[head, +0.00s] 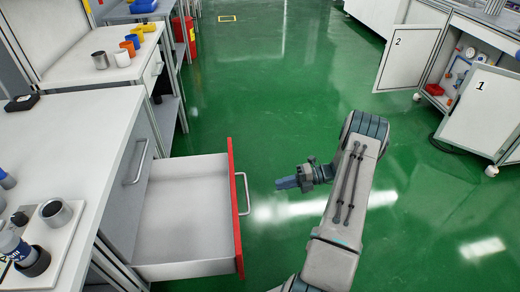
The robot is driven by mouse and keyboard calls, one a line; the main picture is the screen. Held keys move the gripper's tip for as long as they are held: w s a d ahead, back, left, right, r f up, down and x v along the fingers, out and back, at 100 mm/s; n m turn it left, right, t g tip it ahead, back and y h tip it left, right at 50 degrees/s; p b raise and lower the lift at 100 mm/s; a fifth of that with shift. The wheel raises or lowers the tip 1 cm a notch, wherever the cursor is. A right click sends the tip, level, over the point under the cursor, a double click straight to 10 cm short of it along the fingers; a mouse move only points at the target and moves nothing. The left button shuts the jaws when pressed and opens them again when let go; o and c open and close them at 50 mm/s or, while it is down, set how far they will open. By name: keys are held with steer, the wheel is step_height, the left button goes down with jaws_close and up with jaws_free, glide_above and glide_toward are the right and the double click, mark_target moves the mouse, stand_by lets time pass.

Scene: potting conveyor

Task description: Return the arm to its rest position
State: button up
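My arm (345,200) reaches up and forward over the green floor, bent at its far joint, with its end turned back to the left. My gripper (281,184) hangs over open floor, to the right of the open drawer's handle and apart from it. Its fingers look close together, but they are small here and I cannot tell whether they are open or shut.
A drawer (185,268) with a red front (235,205) stands open and looks empty. A white workbench (75,125) holds a metal cup (55,212) and other items. Cabinet doors marked 2 (408,58) and 1 (482,110) stand open at right. The green floor (275,75) ahead is clear.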

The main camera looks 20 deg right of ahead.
steer(key=s+a+r+n+g+h+p, duration=0.2)
steer(key=a+r+n, duration=0.3)
steer(key=r, duration=0.4)
steer(key=s+a+r+n+g+h+p, duration=0.1)
steer(key=a+r+n+g+h+p, duration=0.15)
steer(key=r+n, duration=0.5)
steer(key=s+a+r+n+g+h+p, duration=0.1)
steer(key=s+a+r+n+h+p, duration=0.15)
steer(key=a+r+n, duration=0.5)
steer(key=s+a+r+n+t+h+p, duration=0.2)
steer(key=s+r+n+h+p, duration=0.2)
steer(key=s+r+n, duration=0.3)
steer(key=s+a+r+n+t+h+p, duration=0.2)
steer(key=s+r+n+h+p, duration=0.2)
steer(key=s+r+n, duration=0.4)
step_height(320, 180, up, 5)
steer(key=n, duration=0.3)
steer(key=shift+r+n, duration=0.15)
steer(key=shift+n, duration=0.25)
steer(key=shift+w, duration=0.1)
